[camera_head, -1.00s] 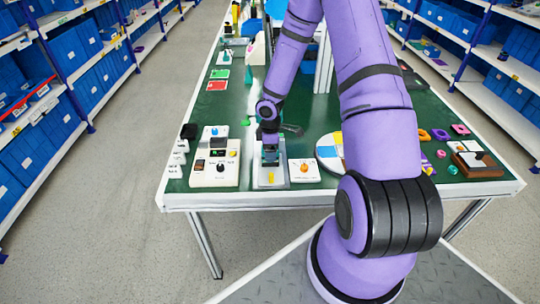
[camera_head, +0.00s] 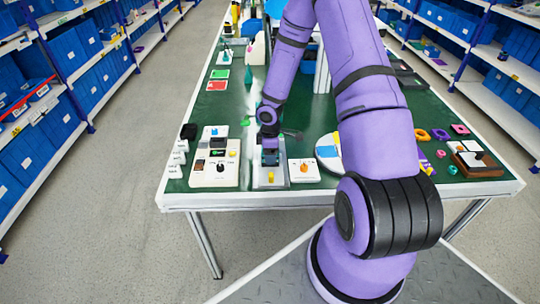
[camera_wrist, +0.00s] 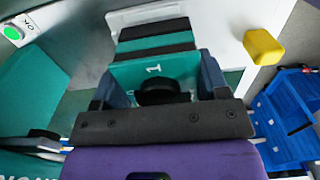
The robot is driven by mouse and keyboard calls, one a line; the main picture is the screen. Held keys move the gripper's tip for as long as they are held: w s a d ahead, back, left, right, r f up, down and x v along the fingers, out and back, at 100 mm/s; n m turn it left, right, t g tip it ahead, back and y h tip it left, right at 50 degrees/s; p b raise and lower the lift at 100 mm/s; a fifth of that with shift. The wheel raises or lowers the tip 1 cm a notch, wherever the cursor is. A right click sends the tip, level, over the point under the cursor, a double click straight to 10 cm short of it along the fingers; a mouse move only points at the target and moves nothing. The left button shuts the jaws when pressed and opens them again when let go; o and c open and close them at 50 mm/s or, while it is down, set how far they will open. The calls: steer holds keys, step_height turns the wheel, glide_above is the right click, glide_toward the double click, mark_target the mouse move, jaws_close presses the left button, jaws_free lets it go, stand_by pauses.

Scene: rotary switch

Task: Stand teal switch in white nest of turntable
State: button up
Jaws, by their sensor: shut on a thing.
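In the wrist view, the teal switch (camera_wrist: 152,72) has a black knob, dark stripes and a "1" mark. My gripper (camera_wrist: 158,85) is shut on it, with one finger on each side. In the head view, my gripper (camera_head: 269,152) is over a light grey plate (camera_head: 262,183) near the table's front edge. The switch is mostly hidden there. The turntable (camera_head: 327,152), with coloured sectors, is to the right of my gripper and partly hidden behind my arm. I cannot make out its white nest.
A yellow knob (camera_wrist: 262,47) is close to the held switch. A white panel with an orange knob (camera_head: 304,170) stands right. A blue object (camera_wrist: 290,115) lies right in the wrist view.

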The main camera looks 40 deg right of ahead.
steer(key=shift+r, duration=3)
